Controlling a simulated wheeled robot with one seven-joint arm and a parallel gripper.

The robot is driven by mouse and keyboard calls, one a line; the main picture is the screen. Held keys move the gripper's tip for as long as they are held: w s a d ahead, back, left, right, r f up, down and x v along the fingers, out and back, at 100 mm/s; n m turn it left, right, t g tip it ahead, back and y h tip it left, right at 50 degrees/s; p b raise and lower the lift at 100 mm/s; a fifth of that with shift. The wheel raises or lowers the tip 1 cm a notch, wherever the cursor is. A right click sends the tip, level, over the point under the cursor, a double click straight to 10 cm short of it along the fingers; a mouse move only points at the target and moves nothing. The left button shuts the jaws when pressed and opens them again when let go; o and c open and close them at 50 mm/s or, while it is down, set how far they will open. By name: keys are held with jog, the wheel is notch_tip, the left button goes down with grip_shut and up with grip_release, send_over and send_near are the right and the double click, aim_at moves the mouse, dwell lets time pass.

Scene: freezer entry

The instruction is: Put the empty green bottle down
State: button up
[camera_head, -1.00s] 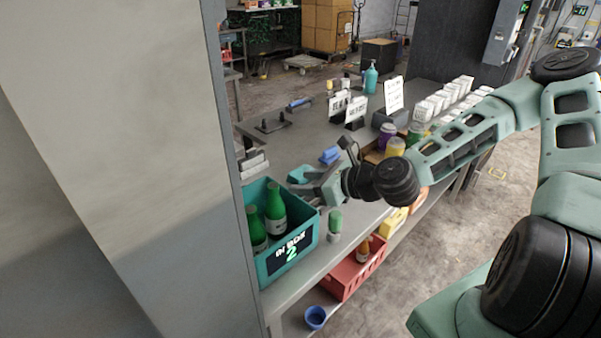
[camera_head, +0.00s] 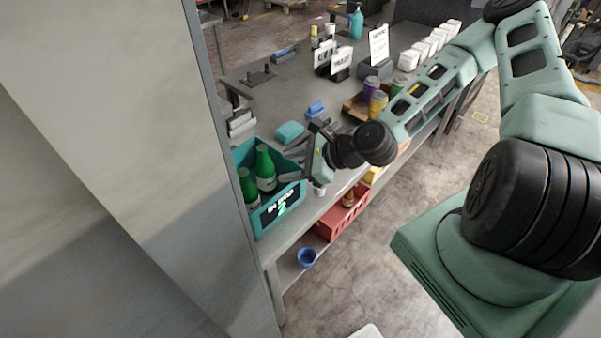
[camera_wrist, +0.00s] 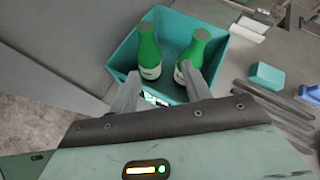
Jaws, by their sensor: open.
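Two green bottles with white labels stand in a teal bin (camera_head: 290,195) marked "IN BOX 2"; one is at the front left (camera_head: 247,188), the other (camera_head: 265,168) just behind it. In the wrist view the left bottle (camera_wrist: 149,52) and right bottle (camera_wrist: 191,55) stand side by side in the bin (camera_wrist: 221,62). I cannot tell which is empty. My gripper (camera_head: 288,166) is open over the bin's near side. In the wrist view its fingers (camera_wrist: 160,70) are spread and point toward the bottles, with nothing visibly held between them.
A teal block (camera_head: 289,132) and a blue item (camera_head: 315,109) lie on the bench behind my gripper. Jars (camera_head: 376,103) and sign cards (camera_head: 379,46) stand farther along. A red crate (camera_head: 330,226) and a blue cup (camera_head: 306,257) are below. A wall panel stands close on the left.

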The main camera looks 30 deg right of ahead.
jog(key=s+a+r+n+g+h, duration=0.15)
jog(key=s+n+g, duration=0.25)
jog(key=n, duration=0.4)
jog(key=s+a+r+n+g+h, duration=0.1)
jog(key=s+a+n+g+h, duration=0.15)
jog(key=s+n, duration=0.4)
jog(key=s+a+r+n+h, duration=0.2)
jog(key=s+r+n, duration=0.3)
jog(key=r+n, duration=0.3)
jog(key=s+a+r+n+g+h, duration=0.1)
jog(key=s+a+r+n, duration=0.2)
jog(key=s+r+n, duration=0.3)
notch_tip(320, 180, up, 3)
jog(key=n, duration=0.3)
jog(key=shift+s+a+f+h, duration=0.15)
jog(key=shift+a+h, duration=0.15)
jog(key=shift+h, duration=0.1)
jog(key=shift+f+g, duration=0.15)
jog(key=shift+g, duration=0.1)
notch_tip(320, 180, down, 17)
jog(key=b, duration=1.6)
jog(key=shift+b, duration=0.4)
